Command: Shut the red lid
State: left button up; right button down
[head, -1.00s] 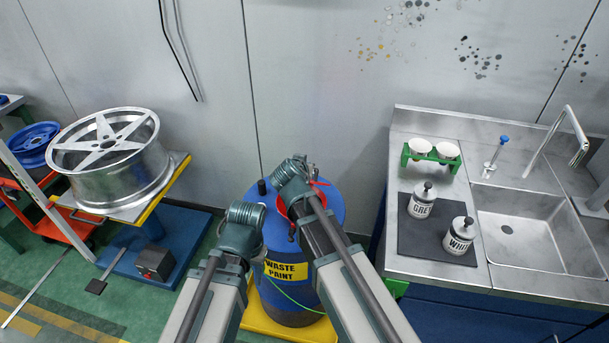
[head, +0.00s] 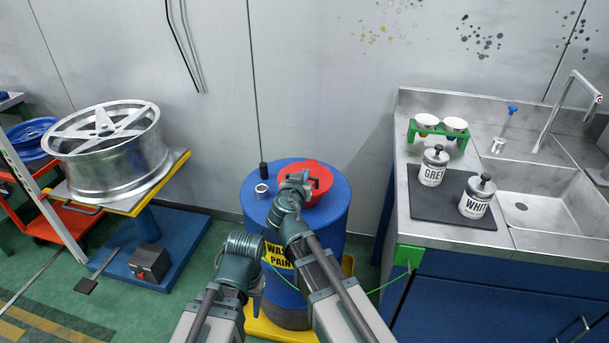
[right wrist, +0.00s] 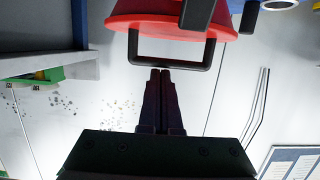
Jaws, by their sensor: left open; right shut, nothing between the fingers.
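The red lid (head: 313,167) is on top of the blue waste paint drum (head: 336,215), over a red funnel-like part. It appears low over that part, but I cannot tell if it is fully shut. In the right wrist view the red piece (right wrist: 150,22) fills the top, with a black handle loop (right wrist: 172,66). My right gripper (right wrist: 161,72) is shut and empty, its tips close by the handle bar; contact is unclear. In the head view it is partly hidden at the lid's near side. My left gripper (head: 243,247) is open, in front of the drum, its fingers mostly hidden.
A black cap (head: 263,169) and a small metal fitting (head: 262,190) stand on the drum top. The sink counter (head: 450,230) with paint pots is to the right. A wheel (head: 108,150) on a stand is to the left. The wall is close behind.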

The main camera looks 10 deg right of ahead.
pick_arm(q)
jog(key=shift+s+f+b, duration=0.1)
jog(key=shift+f+b, duration=0.25)
jog(key=shift+f, duration=0.15)
pick_arm(e)
jog(key=shift+s+f, duration=0.25)
jog(key=shift+f, duration=0.3)
